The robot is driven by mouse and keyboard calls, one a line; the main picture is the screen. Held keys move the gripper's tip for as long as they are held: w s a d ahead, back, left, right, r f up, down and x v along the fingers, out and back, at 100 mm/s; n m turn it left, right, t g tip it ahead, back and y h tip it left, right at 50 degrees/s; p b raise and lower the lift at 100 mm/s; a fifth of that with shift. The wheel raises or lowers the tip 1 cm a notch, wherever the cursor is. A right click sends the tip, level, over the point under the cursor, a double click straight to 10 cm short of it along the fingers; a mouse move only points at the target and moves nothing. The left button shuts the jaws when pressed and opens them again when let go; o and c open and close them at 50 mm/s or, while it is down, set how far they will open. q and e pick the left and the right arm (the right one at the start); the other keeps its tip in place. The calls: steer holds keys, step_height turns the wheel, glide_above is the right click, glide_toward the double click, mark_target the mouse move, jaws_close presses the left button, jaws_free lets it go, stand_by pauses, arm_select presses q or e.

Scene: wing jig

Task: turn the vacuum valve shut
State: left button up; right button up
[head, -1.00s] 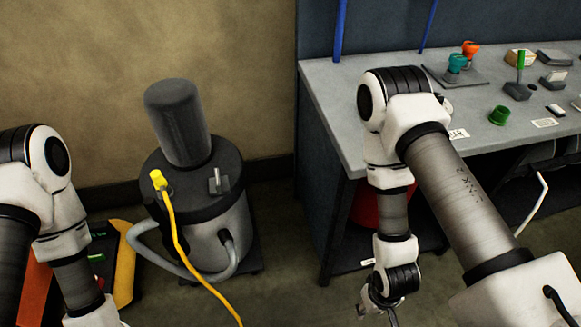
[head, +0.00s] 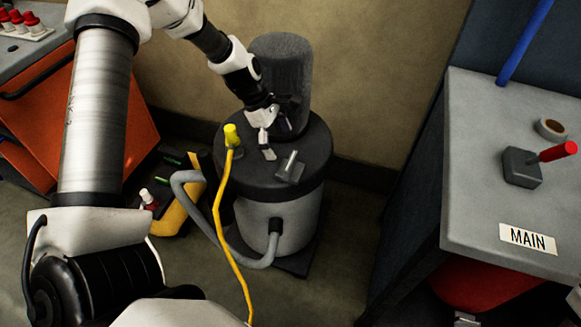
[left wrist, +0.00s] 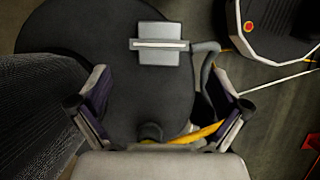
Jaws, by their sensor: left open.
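The vacuum valve (head: 288,170) is a small grey block with a pale bar handle, on the dark round lid of the vacuum drum (head: 277,222). In the left wrist view the valve (left wrist: 158,58) is ahead of the fingers, its bar lying crosswise in the picture. My left gripper (head: 267,146) is above the lid, beside the valve and in front of the dark upright cylinder. Its fingers are open in the left wrist view (left wrist: 165,110), with nothing held between them and the valve beyond their tips. My right gripper is not in view.
A yellow plug (head: 231,135) with a yellow cable stands on the lid, left of my gripper. The tall dark cylinder (head: 285,75) rises behind it. A grey hose (head: 190,215) loops at the drum's left. A grey bench (head: 475,150) with a red lever stands right.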

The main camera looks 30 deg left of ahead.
mark_target(290, 160)
arm_select(q)
steer(key=b+x, duration=0.2)
steer(key=x, duration=0.5)
steer(key=shift+d, duration=0.1)
steer(key=shift+w+d+f, duration=0.1)
steer(key=shift+w+f, duration=0.1)
steer(key=shift+f, duration=0.05)
steer(key=shift+s+d+r, duration=0.1)
steer(key=c, duration=1)
